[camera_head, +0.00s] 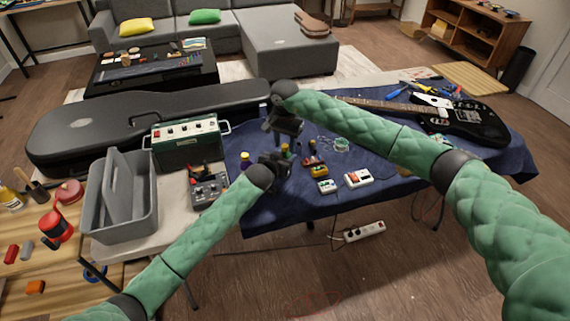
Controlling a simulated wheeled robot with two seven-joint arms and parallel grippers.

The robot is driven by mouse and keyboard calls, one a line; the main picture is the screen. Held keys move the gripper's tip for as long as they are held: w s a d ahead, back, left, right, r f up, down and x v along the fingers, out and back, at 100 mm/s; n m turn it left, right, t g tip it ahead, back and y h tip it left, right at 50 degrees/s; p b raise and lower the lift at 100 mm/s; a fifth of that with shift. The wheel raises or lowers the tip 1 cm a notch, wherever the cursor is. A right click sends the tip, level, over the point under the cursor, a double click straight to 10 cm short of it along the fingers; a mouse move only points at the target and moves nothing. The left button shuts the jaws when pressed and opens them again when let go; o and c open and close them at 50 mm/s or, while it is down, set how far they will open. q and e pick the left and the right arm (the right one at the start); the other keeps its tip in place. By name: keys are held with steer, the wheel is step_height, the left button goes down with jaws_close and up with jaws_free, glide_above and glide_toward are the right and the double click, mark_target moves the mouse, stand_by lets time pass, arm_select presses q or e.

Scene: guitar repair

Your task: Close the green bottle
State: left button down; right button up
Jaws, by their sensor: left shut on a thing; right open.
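A small green bottle (285,148) shows at the near left part of the blue-covered table, mostly hidden by my grippers. My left gripper (283,162) is shut around it from the left. My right gripper (287,132) is open and sits just above and behind the bottle's top. I cannot tell whether it touches the bottle. The cap cannot be made out clearly at this size.
Several pedals, including a white one (358,178), lie to the right.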

jaws_close()
